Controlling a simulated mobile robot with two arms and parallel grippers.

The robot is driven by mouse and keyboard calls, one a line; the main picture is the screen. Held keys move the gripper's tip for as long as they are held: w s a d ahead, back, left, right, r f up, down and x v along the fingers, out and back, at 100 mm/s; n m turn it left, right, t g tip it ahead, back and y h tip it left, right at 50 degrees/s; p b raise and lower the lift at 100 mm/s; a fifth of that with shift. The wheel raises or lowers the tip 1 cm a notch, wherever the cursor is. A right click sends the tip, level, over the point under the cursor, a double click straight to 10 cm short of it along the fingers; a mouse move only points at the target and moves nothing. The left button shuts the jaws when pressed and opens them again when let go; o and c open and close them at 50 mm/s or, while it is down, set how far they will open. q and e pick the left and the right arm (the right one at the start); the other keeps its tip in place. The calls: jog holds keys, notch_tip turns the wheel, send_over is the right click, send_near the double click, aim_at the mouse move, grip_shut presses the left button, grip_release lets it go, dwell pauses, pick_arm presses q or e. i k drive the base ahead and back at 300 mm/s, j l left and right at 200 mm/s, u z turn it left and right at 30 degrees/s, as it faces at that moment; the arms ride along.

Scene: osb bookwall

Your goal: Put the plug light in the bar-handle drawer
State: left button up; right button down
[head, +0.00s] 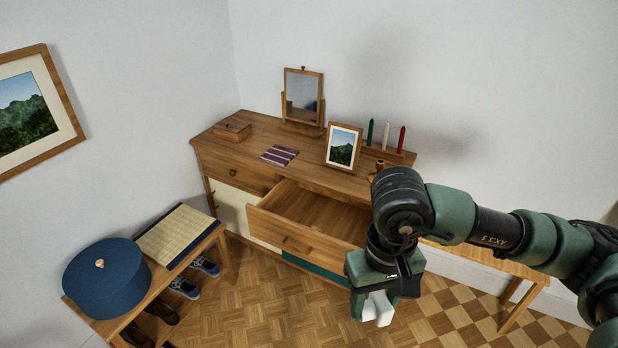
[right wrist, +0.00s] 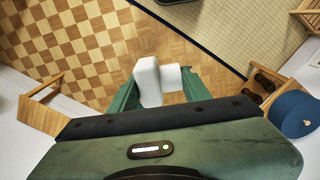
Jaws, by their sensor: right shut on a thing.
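My right gripper (head: 377,305) is shut on the white plug light (head: 379,308). It points down and holds the light in the air over the floor, in front of the dresser and to the right of the open drawer. In the right wrist view the light (right wrist: 149,80) sits between the green fingers of the gripper (right wrist: 154,88). The drawer with the bar handle (head: 297,246) is pulled out of the wooden dresser (head: 227,156). Its visible inside (head: 318,208) looks empty; my right arm hides its right end. My left gripper is not in view.
On the dresser top stand a mirror (head: 303,96), a picture frame (head: 342,147), a wooden box (head: 233,128) and candles (head: 386,135). A bench (head: 218,237) with a blue round box (head: 105,277) and shoes stands at left. The parquet floor before the drawer is clear.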

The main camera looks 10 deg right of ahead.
aim_at(332, 232)
jog(key=i+j+z, duration=0.1)
jog(key=i+z, duration=0.25)
jog(key=i, duration=1.35)
jog(key=i+u, duration=0.1)
jog(key=i, duration=0.3)
